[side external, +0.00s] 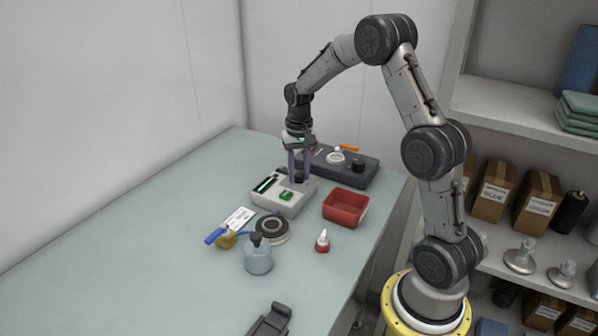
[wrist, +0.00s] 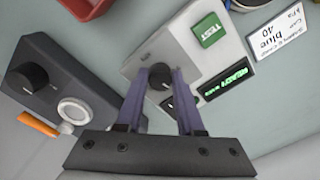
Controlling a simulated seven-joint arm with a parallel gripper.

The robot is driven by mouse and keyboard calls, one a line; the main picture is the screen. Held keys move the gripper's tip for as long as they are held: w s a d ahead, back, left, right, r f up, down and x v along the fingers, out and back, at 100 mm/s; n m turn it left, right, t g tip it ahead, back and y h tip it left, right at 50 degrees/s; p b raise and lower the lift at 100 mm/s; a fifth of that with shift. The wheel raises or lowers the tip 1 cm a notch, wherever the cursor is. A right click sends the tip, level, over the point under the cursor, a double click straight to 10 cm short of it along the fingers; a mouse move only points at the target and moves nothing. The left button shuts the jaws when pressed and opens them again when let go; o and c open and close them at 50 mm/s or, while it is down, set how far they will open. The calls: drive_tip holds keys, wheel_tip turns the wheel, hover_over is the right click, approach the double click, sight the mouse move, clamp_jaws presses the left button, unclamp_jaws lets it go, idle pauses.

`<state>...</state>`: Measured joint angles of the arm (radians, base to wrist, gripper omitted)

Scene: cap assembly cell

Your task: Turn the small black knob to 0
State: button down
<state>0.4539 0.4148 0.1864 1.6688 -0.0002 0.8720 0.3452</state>
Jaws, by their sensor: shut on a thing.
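The small black knob (wrist: 160,76) sits on the light grey tester box (wrist: 148,49), between the two fingertips in the wrist view. My gripper (wrist: 160,78) points down at the box and its purple fingers are shut on the knob's sides. The box also shows in the side external view (side external: 270,203), with my gripper (side external: 299,180) over its far right corner. A green TEST button (wrist: 209,30) and a lit green display (wrist: 225,84) are on the same box. The knob's scale and pointer are too small or hidden to read.
A dark grey box (side external: 358,172) with a larger black knob (wrist: 27,78) and a white ring stands close beside. A red tray (side external: 345,207), small red bottle (side external: 322,241), round dark puck (side external: 272,229), blue-grey bottle (side external: 258,256) and label card (wrist: 268,37) lie around. The table's left side is clear.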

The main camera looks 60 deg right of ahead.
sight(299, 175)
drive_tip(key=n, duration=0.5)
drive_tip(key=shift+r+n, duration=0.1)
drive_tip(key=shift+n, duration=0.2)
drive_tip(key=n, duration=0.5)
drive_tip(key=shift+d+n, duration=0.1)
drive_tip(key=shift+n, duration=0.3)
drive_tip(key=c, duration=0.5)
unclamp_jaws()
wheel_tip(299, 175, up, 14)
drive_tip(key=shift+f, duration=0.1)
